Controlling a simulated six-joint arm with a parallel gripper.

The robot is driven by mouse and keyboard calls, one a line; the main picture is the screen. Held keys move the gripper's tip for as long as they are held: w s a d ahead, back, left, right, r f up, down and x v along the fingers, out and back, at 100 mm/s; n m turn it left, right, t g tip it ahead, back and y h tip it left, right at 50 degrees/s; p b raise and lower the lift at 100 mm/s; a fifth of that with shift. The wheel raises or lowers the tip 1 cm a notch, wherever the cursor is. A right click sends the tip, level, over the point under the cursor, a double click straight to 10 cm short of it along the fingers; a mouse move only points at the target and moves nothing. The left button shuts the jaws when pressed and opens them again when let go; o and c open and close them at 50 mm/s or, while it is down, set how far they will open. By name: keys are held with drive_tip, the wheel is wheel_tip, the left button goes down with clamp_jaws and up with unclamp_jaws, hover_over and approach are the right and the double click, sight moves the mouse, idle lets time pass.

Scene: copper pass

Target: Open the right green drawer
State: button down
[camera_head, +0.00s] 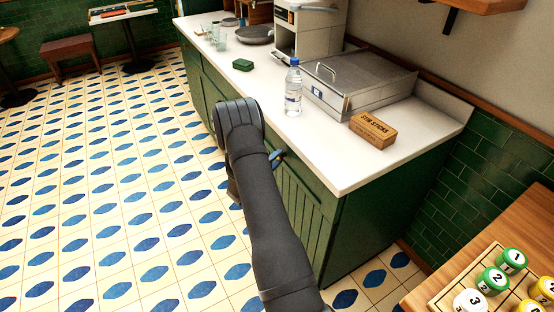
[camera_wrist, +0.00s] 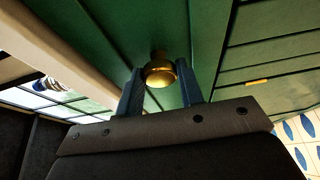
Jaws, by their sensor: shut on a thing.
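The green drawer front (camera_wrist: 120,30) fills much of the wrist view, with a round brass knob (camera_wrist: 160,74) on it. My gripper (camera_wrist: 160,88) has its two blue fingers on either side of the knob and is shut on it. In the head view, my gripper (camera_head: 277,157) shows only as a bit of blue at the green cabinet front (camera_head: 309,208), under the counter edge. My dark arm hides part of the cabinet front there, and the knob is hard to make out. I cannot tell from these views whether the drawer stands out from the cabinet.
The white countertop (camera_head: 330,150) holds a water bottle (camera_head: 293,88), a stir sticks box (camera_head: 373,130), a metal lidded unit (camera_head: 355,85) and a green box (camera_head: 243,65). A wooden table (camera_head: 500,235) with numbered pieces stands at lower right. The tiled floor (camera_head: 100,200) at left is clear.

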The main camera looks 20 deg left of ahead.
drive_tip(key=s+a, duration=2.6)
drive_tip(key=shift+s+a, duration=0.35)
drive_tip(key=c, duration=1)
unclamp_jaws()
drive_tip(key=v, duration=1.7)
drive_tip(key=shift+s, duration=0.15)
drive_tip(key=x, duration=1.7)
drive_tip(key=shift+w, duration=0.2)
drive_tip(key=shift+s, duration=0.1)
